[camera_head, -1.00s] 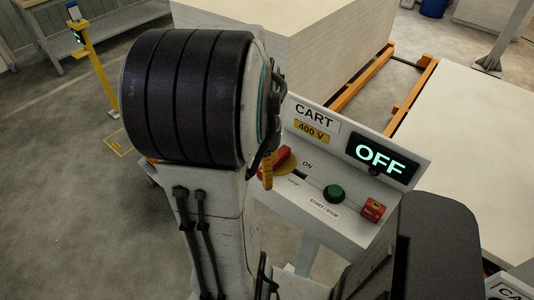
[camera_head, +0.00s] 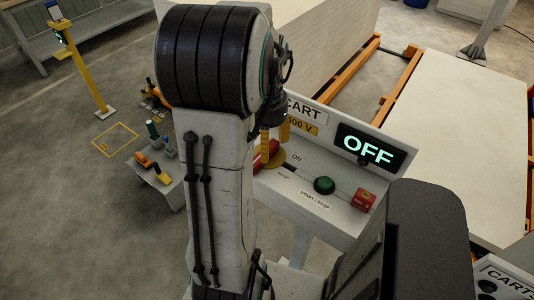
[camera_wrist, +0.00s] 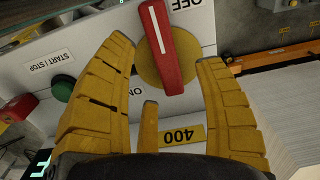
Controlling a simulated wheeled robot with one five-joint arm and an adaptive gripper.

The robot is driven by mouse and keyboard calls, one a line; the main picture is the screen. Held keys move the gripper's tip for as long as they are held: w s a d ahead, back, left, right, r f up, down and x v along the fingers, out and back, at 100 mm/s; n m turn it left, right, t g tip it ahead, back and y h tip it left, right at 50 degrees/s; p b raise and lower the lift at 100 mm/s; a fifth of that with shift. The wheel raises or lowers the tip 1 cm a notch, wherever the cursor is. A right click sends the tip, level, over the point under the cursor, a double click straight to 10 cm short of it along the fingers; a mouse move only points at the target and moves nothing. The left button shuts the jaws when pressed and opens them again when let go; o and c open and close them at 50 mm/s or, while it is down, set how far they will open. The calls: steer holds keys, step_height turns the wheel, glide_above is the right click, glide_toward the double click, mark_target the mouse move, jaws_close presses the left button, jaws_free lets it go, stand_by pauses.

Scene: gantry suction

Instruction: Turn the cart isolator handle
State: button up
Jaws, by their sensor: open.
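The cart isolator handle is a red lever with a white line on a round yellow plate (camera_wrist: 180,84). In the wrist view the red handle (camera_wrist: 162,50) runs nearly upright, slightly tilted, with its upper end beside the upside-down OFF label (camera_wrist: 193,5). My gripper (camera_wrist: 166,55) is open, its yellow fingers either side of the handle with gaps showing. A third finger is below the handle's lower end. I cannot tell the remaining depth to it. In the head view my arm and fingers partly hide the handle (camera_head: 262,158); the CART panel's display (camera_head: 369,151) reads OFF.
A green START/STOP button (camera_head: 324,185) and a red box-shaped control (camera_head: 363,200) sit right of the handle on the panel. Behind it are a pale board stack and orange rails (camera_head: 398,87). A small table with tools (camera_head: 173,190) stands left. Open floor lies at far left.

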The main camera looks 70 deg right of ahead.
steer(key=shift+f, duration=2.25)
jaws_close()
